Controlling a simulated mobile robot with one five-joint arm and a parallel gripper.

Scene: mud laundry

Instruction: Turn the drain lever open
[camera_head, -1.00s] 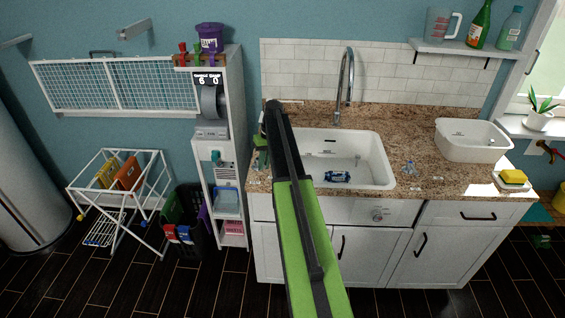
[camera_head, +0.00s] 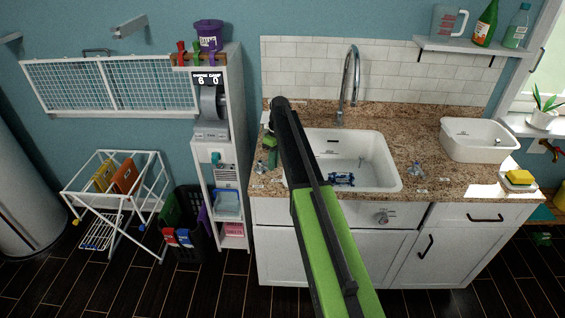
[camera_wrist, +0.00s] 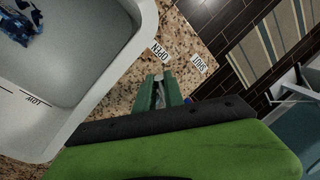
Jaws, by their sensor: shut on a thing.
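My gripper (camera_wrist: 160,92) has green fingers, seen in the wrist view, pointing down at the granite counter beside the sink. They are shut on a small pale grey piece between them, the drain lever (camera_wrist: 160,101), which is mostly hidden. White labels reading OPEN (camera_wrist: 159,51) and SHUT (camera_wrist: 198,63) lie on the counter just past the fingertips. In the head view my gripper (camera_head: 270,153) is at the left side of the white sink (camera_head: 385,150), partly behind my arm. The lever's angle is hard to tell.
A blue object (camera_head: 342,179) lies in the sink. The tall faucet (camera_head: 350,80) stands behind it. Another small metal fitting (camera_head: 416,168) is right of the sink. A white basin (camera_head: 475,140) and a yellow sponge (camera_head: 519,177) are at the right.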

